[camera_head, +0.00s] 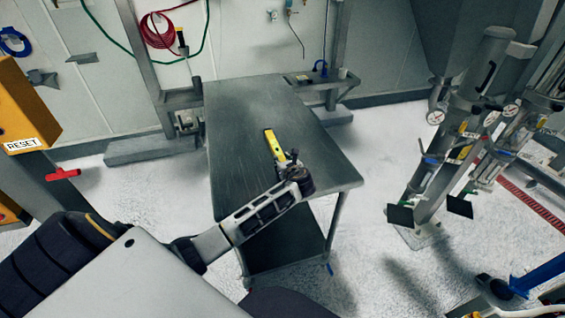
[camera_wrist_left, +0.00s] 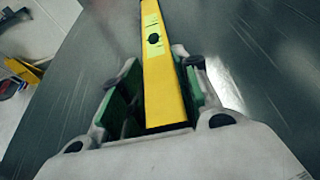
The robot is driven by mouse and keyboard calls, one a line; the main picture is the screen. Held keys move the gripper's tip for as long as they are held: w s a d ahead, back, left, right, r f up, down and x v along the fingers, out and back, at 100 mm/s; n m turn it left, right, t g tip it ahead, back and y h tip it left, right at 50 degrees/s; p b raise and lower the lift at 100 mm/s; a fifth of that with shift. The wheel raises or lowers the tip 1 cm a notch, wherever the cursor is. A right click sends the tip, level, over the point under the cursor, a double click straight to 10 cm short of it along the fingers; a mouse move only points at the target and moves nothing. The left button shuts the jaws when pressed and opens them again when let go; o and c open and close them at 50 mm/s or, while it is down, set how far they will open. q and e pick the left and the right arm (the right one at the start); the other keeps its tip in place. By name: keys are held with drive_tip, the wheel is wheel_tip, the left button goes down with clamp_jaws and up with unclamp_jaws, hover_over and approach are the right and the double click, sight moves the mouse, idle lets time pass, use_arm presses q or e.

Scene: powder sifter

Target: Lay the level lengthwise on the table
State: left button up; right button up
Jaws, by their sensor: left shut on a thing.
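The yellow level (camera_head: 273,143) is over the dark metal table (camera_head: 236,110) in the head view, its long side running roughly along the table's length. My left gripper (camera_head: 291,163) is shut on the near end of the level. In the left wrist view the level (camera_wrist_left: 157,70) runs away from between the green-padded fingers of the left gripper (camera_wrist_left: 155,95), with its vial window facing up. I cannot tell whether the level touches the tabletop. My right gripper is not clearly seen.
The table around the level is bare. A small side shelf (camera_head: 318,80) with a blue item adjoins its far right. A yellow RESET box (camera_head: 25,110) stands at the left, and pipework with gauges (camera_head: 470,120) stands at the right.

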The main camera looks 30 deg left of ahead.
use_arm(q)
drive_tip(key=shift+f, duration=0.1)
idle(0.3)
drive_tip(key=o, duration=1.1)
drive_tip(key=shift+o, duration=0.2)
drive_tip(key=shift+v, duration=6)
